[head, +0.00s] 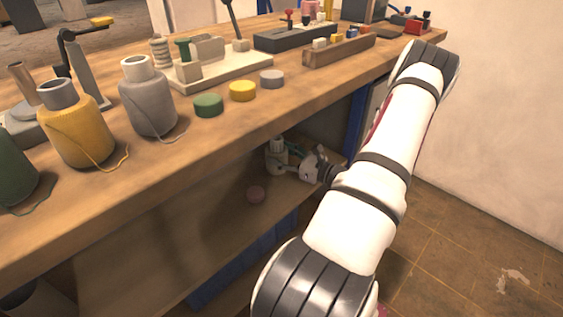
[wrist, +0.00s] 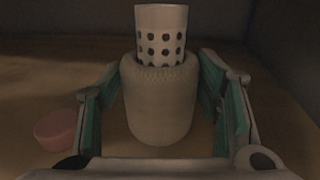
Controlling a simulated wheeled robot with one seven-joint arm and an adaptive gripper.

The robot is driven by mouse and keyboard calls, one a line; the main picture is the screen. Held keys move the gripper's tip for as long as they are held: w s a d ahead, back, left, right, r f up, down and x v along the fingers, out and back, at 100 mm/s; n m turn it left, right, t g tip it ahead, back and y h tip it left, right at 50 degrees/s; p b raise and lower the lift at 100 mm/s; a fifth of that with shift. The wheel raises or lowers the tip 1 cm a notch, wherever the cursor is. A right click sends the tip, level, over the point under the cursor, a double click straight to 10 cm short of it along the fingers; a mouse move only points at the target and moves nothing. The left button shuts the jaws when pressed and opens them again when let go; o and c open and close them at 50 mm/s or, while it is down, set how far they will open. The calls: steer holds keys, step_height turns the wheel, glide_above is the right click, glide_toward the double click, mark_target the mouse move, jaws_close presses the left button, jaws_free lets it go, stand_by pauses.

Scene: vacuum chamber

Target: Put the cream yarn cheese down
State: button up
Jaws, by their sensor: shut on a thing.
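The cream yarn cheese (wrist: 160,110) is a squat wound package on a perforated light tube (wrist: 161,35). It stands upright between the fingers of my gripper (wrist: 163,112) in the wrist view. My gripper is shut on it. In the head view, my gripper (head: 287,165) is under the workbench top, at the lower shelf, with the cream yarn cheese (head: 277,145) at its tips. The package's base looks close to the shelf surface, but I cannot tell whether it touches.
The bench top (head: 225,125) overhangs the shelf. Yellow (head: 75,125) and grey (head: 147,97) yarn packages stand on top.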

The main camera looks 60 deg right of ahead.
steer(key=shift+f, duration=0.75)
steer(key=shift+f+b, duration=0.15)
steer(key=shift+b, duration=0.15)
steer(key=o, duration=1.4)
steer(key=shift+s, duration=0.25)
steer(key=s+p, duration=0.3)
steer(key=s, duration=0.8)
steer(key=shift+s+a, duration=0.25)
